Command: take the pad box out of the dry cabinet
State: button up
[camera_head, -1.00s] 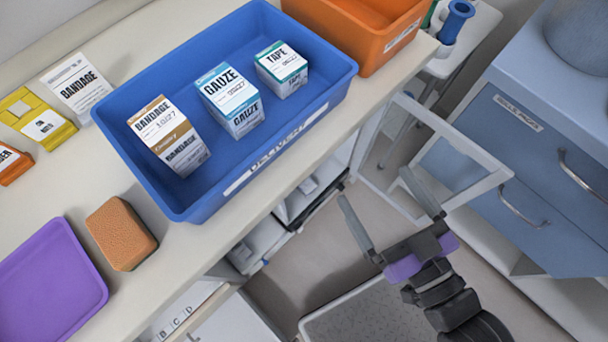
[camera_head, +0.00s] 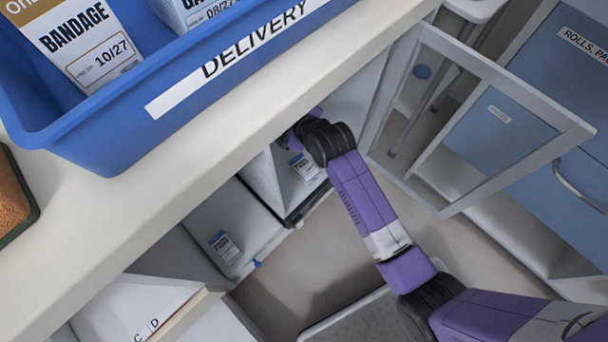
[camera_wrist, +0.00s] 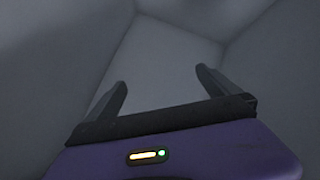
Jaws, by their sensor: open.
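My gripper (camera_wrist: 160,80) is open in the wrist view, with nothing between its fingers. It faces the plain grey walls and corner of an enclosed space. In the head view my arm reaches under the counter edge, into a white cabinet (camera_head: 345,100) whose framed, see-through door (camera_head: 480,195) stands open; the fingers are hidden there. I cannot read a name on this cabinet. No box that I can identify as the pad box shows in either current view.
A blue delivery bin (camera_head: 110,150) with boxes, including a bandage box (camera_head: 85,45), stands on the counter (camera_head: 200,180) above my arm. Small labels (camera_head: 305,168) show below the counter, left of my wrist. Blue drawers (camera_head: 510,130) stand at the right, beyond the open door.

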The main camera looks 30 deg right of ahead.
aim_at(307, 164)
jog(key=w+d+f+n+g+b, duration=0.3)
jog(key=f+n+g, duration=0.25)
jog(key=f, duration=0.35)
jog(key=s+f+n+g, duration=0.2)
jog(key=s, duration=0.1)
jog(key=s+f+n+g, duration=0.1)
jog(key=s, duration=0.1)
jog(key=shift+d+f+n+h, duration=0.15)
jog(key=shift+n+h, duration=0.1)
jog(key=shift+h, duration=0.15)
jog(key=s+n+g, duration=0.1)
jog(key=s, duration=0.1)
jog(key=s+f+n+g, duration=0.1)
jog(key=s, duration=0.1)
jog(key=shift+s+d+f+n, duration=0.1)
jog(key=shift+s+f+n, duration=0.05)
jog(key=shift+s+n, duration=0.25)
jog(key=f+b, duration=0.2)
jog(key=f, duration=0.2)
jog(key=f+b, duration=0.3)
jog(key=shift+w+a+f+b, duration=0.1)
jog(key=shift+a+f+b, duration=0.1)
jog(key=shift+f+b, duration=0.15)
jog(key=c, duration=1.2)
